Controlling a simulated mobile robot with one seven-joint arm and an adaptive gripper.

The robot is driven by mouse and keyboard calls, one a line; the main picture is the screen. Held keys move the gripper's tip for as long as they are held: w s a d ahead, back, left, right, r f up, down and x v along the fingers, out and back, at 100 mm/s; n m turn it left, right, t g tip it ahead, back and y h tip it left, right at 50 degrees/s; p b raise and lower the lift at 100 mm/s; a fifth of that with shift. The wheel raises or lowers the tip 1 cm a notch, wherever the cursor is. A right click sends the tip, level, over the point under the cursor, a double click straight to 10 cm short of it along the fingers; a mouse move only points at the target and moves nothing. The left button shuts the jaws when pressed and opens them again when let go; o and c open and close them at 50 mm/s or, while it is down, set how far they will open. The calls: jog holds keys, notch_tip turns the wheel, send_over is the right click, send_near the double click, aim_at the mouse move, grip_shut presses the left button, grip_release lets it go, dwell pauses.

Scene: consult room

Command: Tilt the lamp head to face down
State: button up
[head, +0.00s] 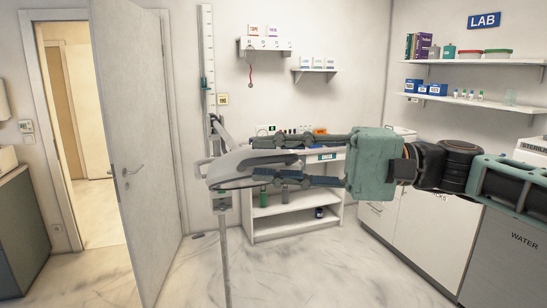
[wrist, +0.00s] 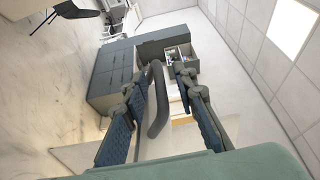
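The lamp head (head: 232,168) is a pale grey, flattened shape with a thin curved loop at its lower side. It sits atop a slim pole (head: 223,262), left of centre in the head view. Which way its face points is unclear. My gripper (head: 250,160) reaches in from the right, one finger above and one below part of the head. In the wrist view, my gripper (wrist: 162,78) has its fingers apart, with a dark grey curved bar (wrist: 157,105) between them, probably part of the lamp. Gaps show beside the bar; contact is not clear.
An open door (head: 135,150) stands at the left. A low white shelf unit (head: 295,225) is behind the lamp, and white cabinets (head: 430,235) are at the right. Wall shelves (head: 480,61) hold boxes and jars. The floor around the pole is clear.

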grip_shut()
jog(key=shift+f+b, duration=0.25)
jog(key=shift+b, duration=0.15)
jog(key=f+n+b, duration=0.2)
jog(key=b, duration=0.4)
jog(key=s+f+n+y+b, duration=0.1)
jog(key=f+n+b, duration=0.1)
jog(key=b, duration=0.4)
jog(key=f+n+g+y+b, duration=0.1)
jog(key=n+b, duration=0.1)
jog(key=b, duration=0.4)
jog(key=shift+s+d+f+b, duration=0.15)
jog(key=shift+f+b, duration=0.2)
jog(key=shift+f, duration=0.05)
jog(key=shift+n+b, duration=0.3)
jog(key=shift+b, duration=0.05)
grip_release()
